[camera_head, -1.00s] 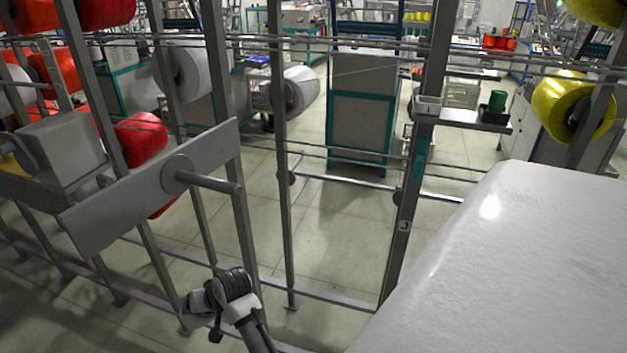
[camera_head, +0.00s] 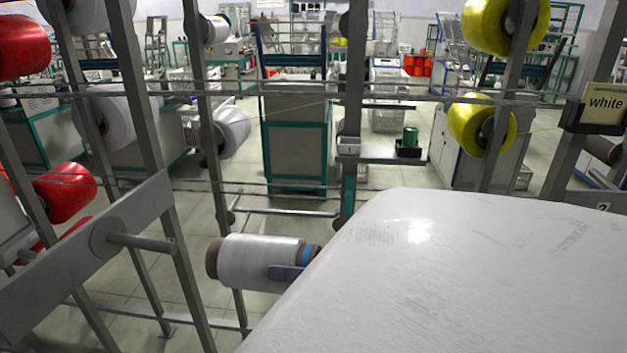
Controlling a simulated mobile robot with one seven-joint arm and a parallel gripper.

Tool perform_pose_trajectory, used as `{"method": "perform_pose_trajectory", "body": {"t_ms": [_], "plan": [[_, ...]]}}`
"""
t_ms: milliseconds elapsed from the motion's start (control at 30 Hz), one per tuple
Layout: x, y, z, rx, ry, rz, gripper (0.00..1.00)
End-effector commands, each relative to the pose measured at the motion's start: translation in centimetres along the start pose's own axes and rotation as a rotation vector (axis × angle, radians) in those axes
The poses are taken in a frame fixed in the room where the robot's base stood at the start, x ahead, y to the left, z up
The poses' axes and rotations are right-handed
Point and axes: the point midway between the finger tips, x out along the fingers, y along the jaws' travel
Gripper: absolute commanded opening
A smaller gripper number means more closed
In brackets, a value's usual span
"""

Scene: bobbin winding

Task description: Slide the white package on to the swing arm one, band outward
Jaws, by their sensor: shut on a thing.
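The white package (camera_head: 258,262) is a white wound cylinder lying roughly horizontal, with brown core ends. Its blue band (camera_head: 306,256) is at the right end, facing away from the peg. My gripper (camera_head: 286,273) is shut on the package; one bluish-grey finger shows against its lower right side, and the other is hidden. The swing arm (camera_head: 75,255) is a grey slanted plate at the left with a bare peg (camera_head: 145,243) pointing right. The package is to the right of the peg tip, apart from it in the picture. No number shows on this arm.
A large white surface (camera_head: 480,270) fills the lower right and hides what lies behind its edge. Grey uprights (camera_head: 215,180) and thin rails cross the view. Red and yellow packages (camera_head: 482,124) hang on the rack. A "white" label (camera_head: 603,103) is at the right.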

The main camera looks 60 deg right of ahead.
Motion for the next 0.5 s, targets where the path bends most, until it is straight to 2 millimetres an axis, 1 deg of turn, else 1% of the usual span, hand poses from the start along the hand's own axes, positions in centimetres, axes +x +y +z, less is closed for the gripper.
{"method": "perform_pose_trajectory", "body": {"t_ms": [33, 100, 200, 333, 500], "plan": [[-1.1, -0.8, 0.0, -0.002, 0.017, -0.002, 0.34], [-2.0, -1.4, 0.1, 0.000, 0.030, -0.005, 0.34], [-2.4, -1.8, 0.2, 0.002, 0.039, -0.009, 0.34], [-1.5, -1.8, 0.2, 0.003, 0.040, -0.010, 0.34], [0.7, -1.8, 0.2, 0.003, 0.039, -0.010, 0.34]]}}
